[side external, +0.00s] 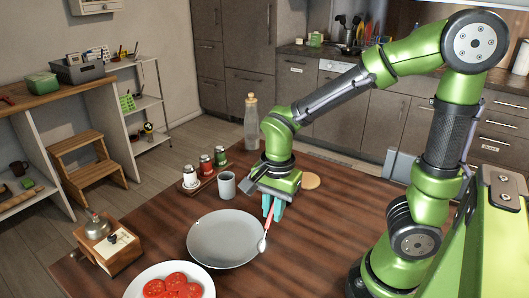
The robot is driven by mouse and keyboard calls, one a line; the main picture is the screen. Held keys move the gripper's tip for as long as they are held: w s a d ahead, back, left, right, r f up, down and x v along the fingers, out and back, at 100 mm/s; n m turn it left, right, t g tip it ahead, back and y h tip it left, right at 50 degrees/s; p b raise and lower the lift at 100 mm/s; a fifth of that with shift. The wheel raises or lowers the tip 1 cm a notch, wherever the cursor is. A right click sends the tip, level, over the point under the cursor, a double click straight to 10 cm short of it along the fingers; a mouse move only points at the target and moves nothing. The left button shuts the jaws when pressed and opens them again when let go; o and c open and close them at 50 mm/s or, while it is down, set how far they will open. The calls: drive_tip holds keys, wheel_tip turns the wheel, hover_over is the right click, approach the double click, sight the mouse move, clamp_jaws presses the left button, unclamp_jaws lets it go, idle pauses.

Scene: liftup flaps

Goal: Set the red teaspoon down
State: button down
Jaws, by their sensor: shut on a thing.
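The red teaspoon (268,223) has a red handle and a pale bowl. It hangs steeply tilted, bowl down, at the right edge of the grey plate (222,240). My gripper (271,208), with teal fingers, is shut on the upper part of the handle. The spoon's bowl is at or just above the plate's right rim; I cannot tell whether it touches the plate or the table.
A grey mug (226,185) stands behind the plate, left of my gripper. Shaker bottles (205,166) stand on a tray behind it. A glass bottle (251,122), a wooden coaster (309,180), a coffee grinder (100,238) and a plate of tomato slices (206,277) surround it.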

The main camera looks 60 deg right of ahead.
drive_tip(key=shift+w+a+f, duration=0.2)
drive_tip(key=shift+w+f, duration=0.6)
drive_tip(key=shift+w, duration=1.15)
drive_tip(key=shift+w+a+f, duration=0.2)
drive_tip(key=shift+w+f, duration=0.55)
drive_tip(key=shift+w, duration=1.2)
drive_tip(key=shift+w+a+f, duration=0.2)
drive_tip(key=shift+w+f, duration=0.6)
drive_tip(key=shift+w, duration=1.15)
drive_tip(key=shift+f, duration=0.15)
drive_tip(key=c, duration=1.1)
unclamp_jaws()
